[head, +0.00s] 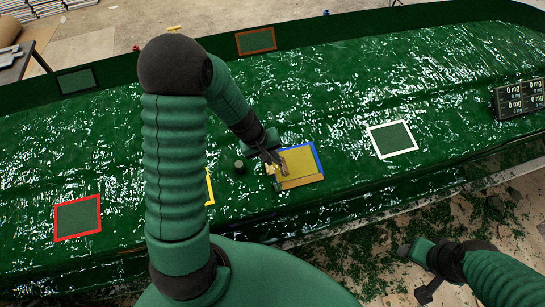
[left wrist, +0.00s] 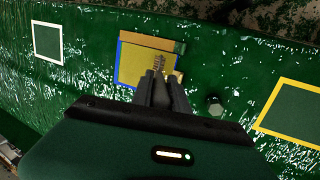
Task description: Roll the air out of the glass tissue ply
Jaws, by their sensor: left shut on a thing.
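The glass tissue ply (head: 301,160), a yellowish sheet, lies flat on the green hull mould inside a blue-edged square, with a tan strip along its near edge. It also shows in the left wrist view (left wrist: 133,68). My left gripper (head: 273,160) is over the ply's left part, shut on a small ribbed, brass-coloured roller (left wrist: 158,62). The roller is at the ply's surface; whether it presses on it I cannot tell. The fingers hide part of the roller. My right gripper (head: 430,285) hangs at the lower right, away from the mould; its jaws are unclear.
A short dark green cylinder (head: 239,166) stands left of the ply. Red (head: 78,217), white (head: 392,139), yellow (left wrist: 290,112) and brown (head: 256,41) outlined squares mark the mould. A display panel (head: 520,98) reading 0 mg is at the right.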

